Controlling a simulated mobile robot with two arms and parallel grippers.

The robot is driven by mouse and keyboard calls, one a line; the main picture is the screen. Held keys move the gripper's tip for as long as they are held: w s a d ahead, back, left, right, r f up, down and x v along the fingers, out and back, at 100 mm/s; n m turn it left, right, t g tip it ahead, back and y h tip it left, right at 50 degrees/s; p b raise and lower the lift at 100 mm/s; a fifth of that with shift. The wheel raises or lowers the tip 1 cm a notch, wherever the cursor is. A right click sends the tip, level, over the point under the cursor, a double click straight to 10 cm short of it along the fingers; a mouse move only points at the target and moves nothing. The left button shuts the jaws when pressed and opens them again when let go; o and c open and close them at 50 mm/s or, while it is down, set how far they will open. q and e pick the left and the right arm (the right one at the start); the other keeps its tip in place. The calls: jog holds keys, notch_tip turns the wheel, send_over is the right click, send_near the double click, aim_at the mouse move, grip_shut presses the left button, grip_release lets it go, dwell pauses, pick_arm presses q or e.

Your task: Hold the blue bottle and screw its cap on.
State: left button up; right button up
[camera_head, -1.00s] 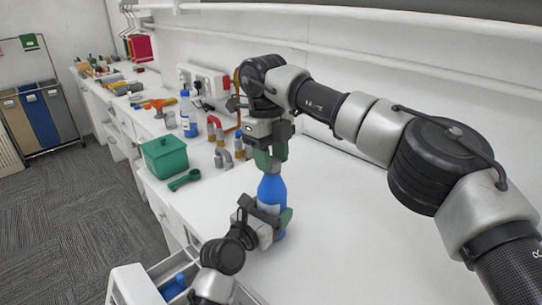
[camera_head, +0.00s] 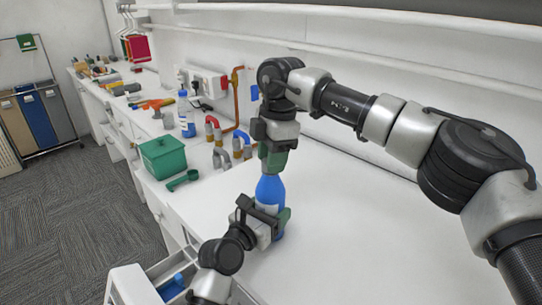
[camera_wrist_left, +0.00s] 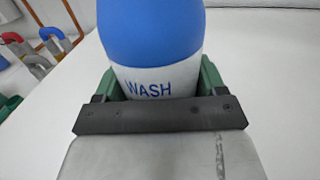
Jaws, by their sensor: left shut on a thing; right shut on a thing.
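The blue bottle (camera_head: 269,190) stands upright on the white worktop in the head view. My left gripper (camera_head: 268,219) is shut around its lower body from the near side. In the left wrist view the bottle (camera_wrist_left: 152,38) shows a white label reading "WASH" between the green fingers of my left gripper (camera_wrist_left: 155,88). My right gripper (camera_head: 272,158) points down from above and is shut at the bottle's top. The cap is hidden between its green fingers, so I cannot tell how it sits on the neck.
A green box (camera_head: 164,156) and a green scoop (camera_head: 184,180) lie to the left. Grey pipes with coloured ends (camera_head: 216,140) and another blue-and-white bottle (camera_head: 186,115) stand behind. An open drawer (camera_head: 135,287) is at the lower left. The worktop to the right is clear.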

jog(key=shift+d+m, duration=0.1)
jog(key=shift+m, duration=0.7)
jog(key=o, duration=1)
jog(key=shift+c, duration=0.2)
jog(key=shift+r, duration=0.1)
notch_tip(320, 180, up, 12)
jog(key=d, duration=0.1)
jog(key=shift+w+d, duration=0.2)
pick_arm(q)
jog(key=o, duration=1.8)
